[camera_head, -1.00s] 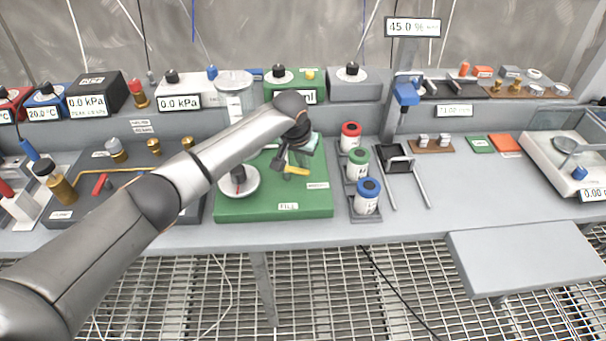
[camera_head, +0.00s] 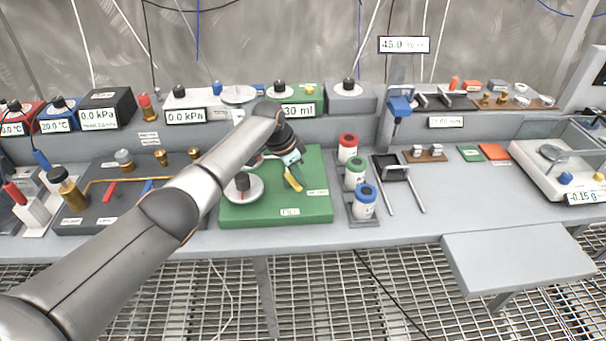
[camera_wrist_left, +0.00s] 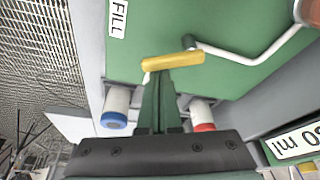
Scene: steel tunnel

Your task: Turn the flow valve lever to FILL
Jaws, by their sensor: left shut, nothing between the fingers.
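The flow valve's yellow lever (camera_head: 292,184) sits on the green board (camera_head: 318,211), and its free end points down and right in the head view. In the left wrist view the lever (camera_wrist_left: 173,61) lies crosswise just beyond the fingertips. The FILL label (camera_head: 290,212) is at the board's front edge, and it also shows in the left wrist view (camera_wrist_left: 118,18). My left gripper (camera_head: 288,170) is shut and empty beside the lever; its fingertips (camera_wrist_left: 158,75) meet the lever's edge in the picture, but I cannot tell whether they touch. My right gripper is not in view.
A white dial with a dark knob (camera_head: 243,186) stands left of the lever. Bottles with red (camera_head: 348,141), green (camera_head: 355,164) and blue (camera_head: 365,192) caps stand close on the right. The 30 ml display box (camera_head: 300,110) is behind the board. The front-right shelf (camera_head: 515,260) is clear.

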